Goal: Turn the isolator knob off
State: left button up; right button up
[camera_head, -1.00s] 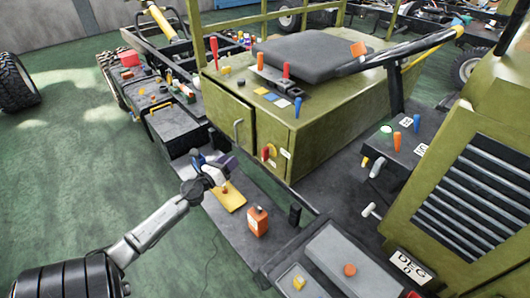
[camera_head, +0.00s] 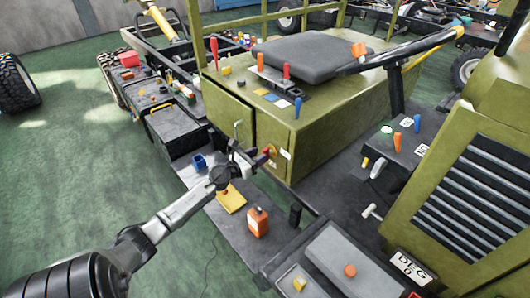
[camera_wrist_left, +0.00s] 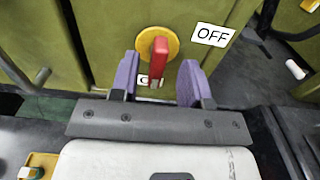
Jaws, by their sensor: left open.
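The isolator knob, a red handle on a round yellow plate (camera_wrist_left: 145,43), is on the olive green cabinet front, centred in the left wrist view. Its red handle (camera_wrist_left: 160,52) hangs nearly straight down. A white OFF label (camera_wrist_left: 211,35) is to its right. Another white label (camera_wrist_left: 144,79) below the knob is partly hidden. My left gripper (camera_wrist_left: 158,76) is open, its purple fingers on either side of the handle's lower end; I cannot tell whether they touch it. In the head view, the left gripper (camera_head: 258,160) is at the cabinet, partly covering the knob's yellow plate (camera_head: 273,153). My right gripper is out of view.
Below the cabinet, a dark shelf holds a blue cup (camera_head: 199,162), a yellow plate (camera_head: 231,201) and an orange bottle (camera_head: 257,222). A metal door handle (camera_wrist_left: 40,78) is left of the knob. A louvred green panel (camera_head: 470,190) stands at right.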

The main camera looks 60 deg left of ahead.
aim_at(265, 151)
pick_arm(q)
jog(key=shift+w+a, duration=0.15)
jog(key=shift+w, duration=0.8)
jog(key=shift+w+a, duration=0.15)
jog(key=shift+w, duration=0.75)
jog(key=shift+c, duration=0.2)
grip_shut()
